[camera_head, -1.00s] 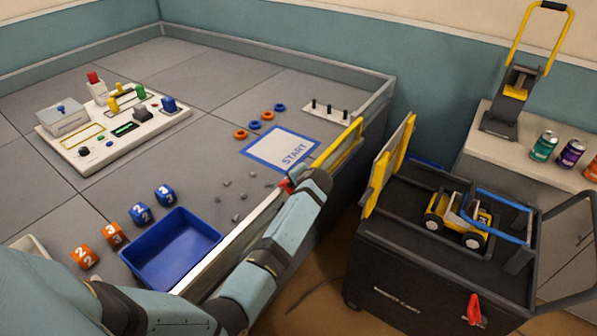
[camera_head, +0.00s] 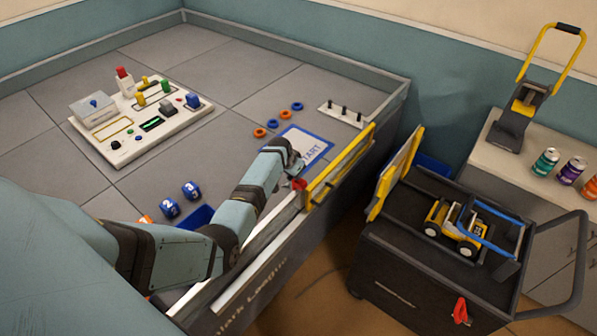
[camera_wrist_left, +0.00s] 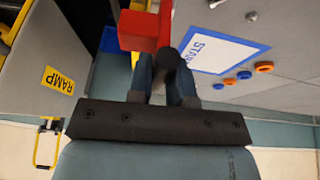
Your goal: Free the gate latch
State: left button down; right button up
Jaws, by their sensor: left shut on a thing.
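The red gate latch (camera_head: 299,184) sits at the top of the arena's front wall, at the near end of the yellow-edged gate panel (camera_head: 340,165). My left gripper (camera_head: 290,163) reaches over the wall and is shut at the latch. In the left wrist view its two fingers (camera_wrist_left: 167,75) are closed together, with the red latch piece (camera_wrist_left: 140,32) at their tips and a dark rounded part beside it. The exact contact is partly hidden by the fingers. My right gripper is not in view.
The START sheet (camera_head: 310,145) lies just inside the wall. A cart (camera_head: 425,275) outside holds a toy vehicle (camera_head: 457,230) and an upright yellow-edged ramp panel (camera_head: 397,172). My arm partly hides the blue tray (camera_head: 198,215). Floor shows between wall and cart.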

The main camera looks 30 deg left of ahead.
pick_arm(q)
jog(key=shift+a+f+h, duration=0.1)
jog(key=shift+a+h, duration=0.5)
jog(key=shift+h, duration=0.2)
jog(key=c, duration=1.1)
grip_release()
jog(key=v, duration=1.3)
jog(key=shift+a+r, duration=0.15)
jog(key=shift+r, duration=0.25)
